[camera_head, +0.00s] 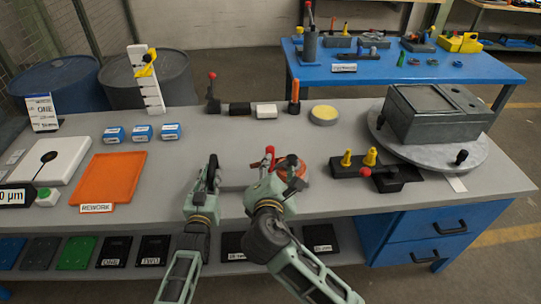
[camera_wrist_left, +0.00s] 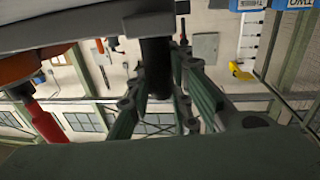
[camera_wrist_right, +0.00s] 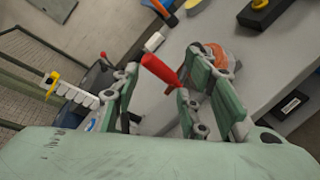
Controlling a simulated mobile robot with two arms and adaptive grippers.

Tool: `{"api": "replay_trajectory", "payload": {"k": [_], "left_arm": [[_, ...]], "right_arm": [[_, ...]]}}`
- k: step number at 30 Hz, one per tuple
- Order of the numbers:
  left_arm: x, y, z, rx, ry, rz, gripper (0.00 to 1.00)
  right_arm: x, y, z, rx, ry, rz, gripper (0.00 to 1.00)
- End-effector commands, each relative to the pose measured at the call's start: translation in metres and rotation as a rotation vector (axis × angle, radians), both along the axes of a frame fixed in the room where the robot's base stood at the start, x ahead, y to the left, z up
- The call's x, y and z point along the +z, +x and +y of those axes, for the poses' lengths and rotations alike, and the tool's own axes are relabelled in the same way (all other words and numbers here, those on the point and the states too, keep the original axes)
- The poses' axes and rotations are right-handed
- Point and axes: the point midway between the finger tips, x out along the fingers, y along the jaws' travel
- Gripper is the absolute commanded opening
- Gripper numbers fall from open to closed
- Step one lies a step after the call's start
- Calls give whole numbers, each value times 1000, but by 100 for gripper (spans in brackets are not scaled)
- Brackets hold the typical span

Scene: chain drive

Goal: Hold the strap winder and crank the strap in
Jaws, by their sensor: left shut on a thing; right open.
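The strap winder (camera_head: 305,170) is a round orange-red body on the grey bench, partly hidden behind my right gripper. Its red crank knob (camera_head: 269,151) stands up at its left. My left gripper (camera_head: 212,172) is left of the winder, shut on a black cylindrical grip (camera_wrist_left: 155,62) that appears to belong to it. The orange body (camera_wrist_left: 30,66) and red knob (camera_wrist_left: 45,122) show at the left of the left wrist view. My right gripper (camera_head: 281,172) is open at the crank; in the right wrist view the red knob (camera_wrist_right: 160,70) lies between its fingers. Contact is unclear.
An orange rework tray (camera_head: 108,180) and several small blue boxes (camera_head: 142,133) are on the left. A black fixture with yellow pegs (camera_head: 378,172) stands right of the winder, before a round turntable with a grey box (camera_head: 435,115). A black tool with a red knob (camera_head: 240,109) lies behind.

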Motion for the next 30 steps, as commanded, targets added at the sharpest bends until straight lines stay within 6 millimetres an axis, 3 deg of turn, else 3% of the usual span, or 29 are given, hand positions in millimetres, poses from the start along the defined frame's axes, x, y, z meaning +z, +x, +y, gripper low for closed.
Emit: {"api": "replay_trajectory", "payload": {"k": [1,9,15,23,30], "left_arm": [[-12,-4,1,1,-6,27,0],[-12,-4,1,1,-6,27,0],[-12,-4,1,2,-6,27,0],[-12,-4,1,2,-6,27,0],[-12,-4,1,2,-6,27,0]], "right_arm": [[1,-1,1,29,-73,21,40],[3,-6,5,214,-499,146,40],[4,-9,9,326,-723,199,40],[2,-5,10,375,-821,219,40],[-13,31,7,374,-820,221,40]]}}
